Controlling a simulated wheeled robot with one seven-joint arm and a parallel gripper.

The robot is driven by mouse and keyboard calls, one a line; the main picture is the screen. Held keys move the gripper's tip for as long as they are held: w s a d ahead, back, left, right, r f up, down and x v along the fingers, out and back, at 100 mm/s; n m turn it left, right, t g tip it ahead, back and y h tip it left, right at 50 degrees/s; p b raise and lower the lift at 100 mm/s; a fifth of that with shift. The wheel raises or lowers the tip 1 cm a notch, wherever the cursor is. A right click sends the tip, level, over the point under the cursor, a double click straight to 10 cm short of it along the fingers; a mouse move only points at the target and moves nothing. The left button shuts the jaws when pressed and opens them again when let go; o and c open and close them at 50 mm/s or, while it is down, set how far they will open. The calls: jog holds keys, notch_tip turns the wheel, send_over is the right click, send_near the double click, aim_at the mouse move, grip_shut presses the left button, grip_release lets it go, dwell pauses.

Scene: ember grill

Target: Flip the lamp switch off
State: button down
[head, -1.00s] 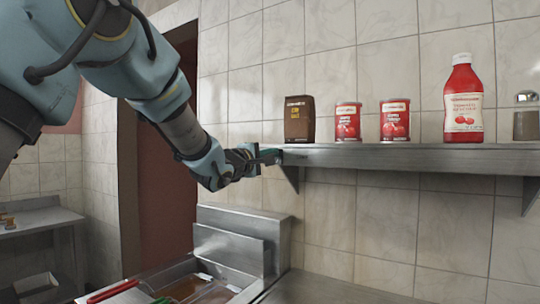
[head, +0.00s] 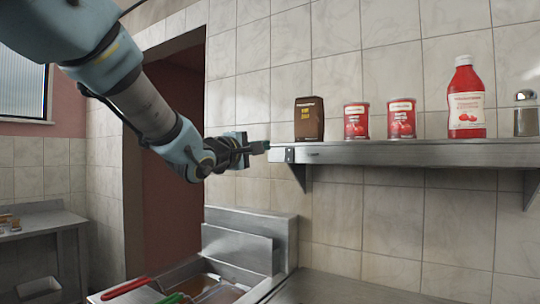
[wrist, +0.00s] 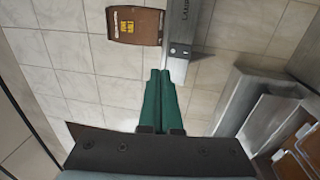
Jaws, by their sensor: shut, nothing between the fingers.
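A small plate (head: 289,155) sits on the front face at the left end of the metal shelf (head: 420,153). In the wrist view this plate (wrist: 179,50) shows a small dark mark; I cannot tell whether it is the lamp switch or how it is set. No lamp is clearly in view. My gripper (head: 264,147) is shut and empty, just left of the shelf end at about shelf height. In the wrist view, my green fingers (wrist: 160,76) lie together, with their tips close to the shelf end; contact is not clear.
A brown bag (head: 309,120), two red cans (head: 356,122) (head: 401,119), a red bottle (head: 466,100) and a shaker (head: 526,115) stand on the shelf. Below is a metal fryer (head: 236,248) with red and green handles. A doorway opens behind my arm.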

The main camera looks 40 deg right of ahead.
jog(key=shift+r+b+v, duration=0.15)
jog(key=shift+r+v, duration=0.05)
jog(key=shift+v, duration=0.6)
jog(key=shift+r+b+v, duration=0.15)
jog(key=shift+v, duration=0.65)
